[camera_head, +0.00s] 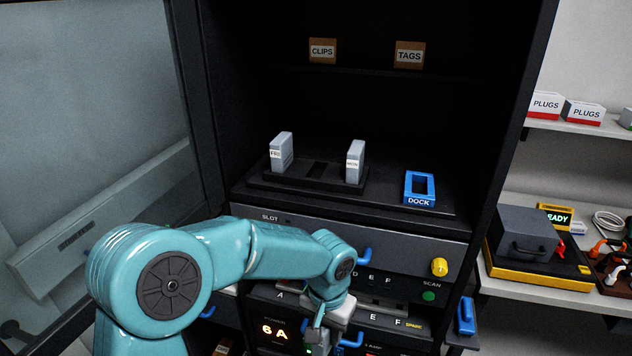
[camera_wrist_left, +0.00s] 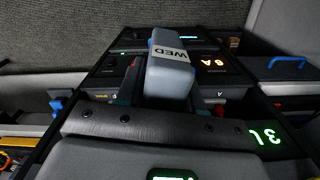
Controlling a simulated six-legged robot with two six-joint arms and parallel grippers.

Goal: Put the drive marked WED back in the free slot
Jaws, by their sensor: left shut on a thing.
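My left gripper (camera_head: 322,328) is low in front of the cabinet's lower panels, below the rack shelf. In the left wrist view it is shut on a grey drive (camera_wrist_left: 169,75) with a white label reading WED, upside down in the picture. In the head view I cannot clearly make out the drive at the gripper. The black rack (camera_head: 262,181) on the shelf holds a drive marked FRI (camera_head: 281,152) at its left and another labelled drive (camera_head: 355,162) at its right. Between them is a dark free slot (camera_head: 317,170). My right gripper is not in view.
An empty blue dock (camera_head: 420,203) stands right of the rack. Boxes marked CLIPS (camera_head: 322,51) and TAGS (camera_head: 409,55) sit on the shelf above. Blue handles (camera_head: 365,254) and a yellow knob (camera_head: 439,267) stick out of the panels below. A glass door (camera_head: 80,100) stands at the left.

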